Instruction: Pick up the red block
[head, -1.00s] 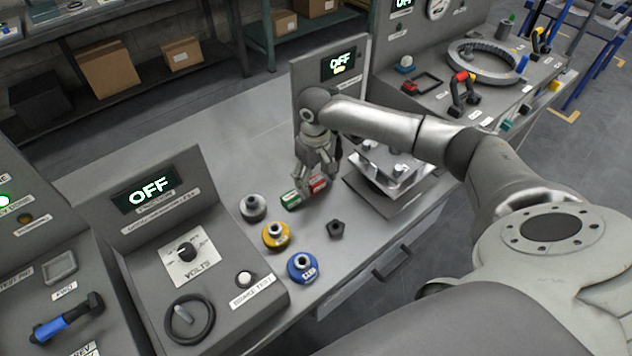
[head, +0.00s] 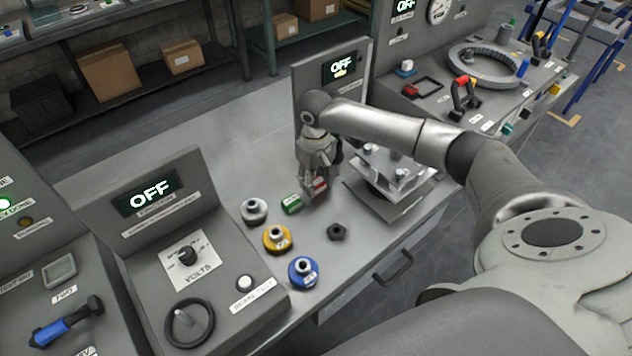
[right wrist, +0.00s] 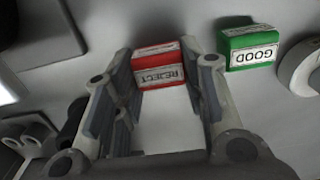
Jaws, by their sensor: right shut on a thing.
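The red block (head: 319,184) stands on the grey bench, with my right gripper (head: 317,182) around it. In the right wrist view the red block (right wrist: 158,66) carries a white label reading REJECT and sits between the two fingers of my right gripper (right wrist: 160,80). The fingers are shut on its sides. A green block (head: 291,204) stands just left of it, apart from the gripper; its label reads GOOD in the right wrist view (right wrist: 249,50). In the head view the fingers partly hide the red block. My left gripper is not in view.
Grey, yellow (head: 277,238) and blue (head: 302,271) weights stand in front, with a black nut (head: 336,232) beside them. A metal fixture (head: 392,172) is close to the right of the gripper. An OFF panel (head: 331,95) stands behind. Bench at back left is clear.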

